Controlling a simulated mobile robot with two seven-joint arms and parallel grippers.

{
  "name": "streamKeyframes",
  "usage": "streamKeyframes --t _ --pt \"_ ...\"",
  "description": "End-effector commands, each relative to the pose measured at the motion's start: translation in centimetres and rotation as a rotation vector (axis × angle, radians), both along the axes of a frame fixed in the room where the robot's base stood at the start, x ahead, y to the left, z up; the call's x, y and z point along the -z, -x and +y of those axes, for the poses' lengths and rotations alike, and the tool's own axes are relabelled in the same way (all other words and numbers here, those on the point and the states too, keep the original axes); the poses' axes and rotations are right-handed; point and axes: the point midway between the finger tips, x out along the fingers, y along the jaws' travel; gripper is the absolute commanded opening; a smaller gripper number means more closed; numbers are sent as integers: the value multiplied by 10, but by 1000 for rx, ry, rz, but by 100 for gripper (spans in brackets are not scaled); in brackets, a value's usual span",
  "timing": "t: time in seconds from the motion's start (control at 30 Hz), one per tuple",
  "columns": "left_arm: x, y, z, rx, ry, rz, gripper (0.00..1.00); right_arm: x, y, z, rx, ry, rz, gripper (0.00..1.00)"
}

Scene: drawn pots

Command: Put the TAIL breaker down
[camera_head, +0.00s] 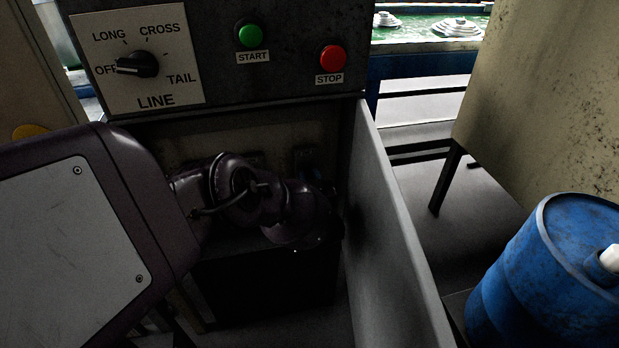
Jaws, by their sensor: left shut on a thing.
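My left arm comes in from the left and reaches into the dark open box under the control panel. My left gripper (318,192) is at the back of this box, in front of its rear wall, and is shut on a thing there. The wrist and the dark hide the fingertips and what they hold. It is at the place of the breakers, but no TAIL label on a breaker can be read. Small dark breaker shapes (305,156) show dimly on the rear wall just above the gripper. My right gripper is not in view.
The panel above carries a LINE selector knob (137,65), a green START button (250,36) and a red STOP button (332,58). An open grey door (385,230) stands right of the box. A blue drum (545,275) is at the lower right.

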Motion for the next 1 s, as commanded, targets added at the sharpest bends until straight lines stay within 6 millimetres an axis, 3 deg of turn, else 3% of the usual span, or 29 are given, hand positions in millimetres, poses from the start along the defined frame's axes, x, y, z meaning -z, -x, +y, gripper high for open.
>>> streamKeyframes --t 0.13,0.17,0.33,0.67,0.87,1.0 --pt "2 1 0 0 1 5 4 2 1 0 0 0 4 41" --pt "2 1 0 0 1 5 29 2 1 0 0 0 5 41" --pt "2 1 0 0 0 4 53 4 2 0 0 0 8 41" --pt "0 3 -1 1 1 2 53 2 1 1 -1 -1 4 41" --pt "-2 25 -9 2 0 0 53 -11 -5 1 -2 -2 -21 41" --pt "0 49 -17 3 -1 -1 53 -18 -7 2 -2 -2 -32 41"
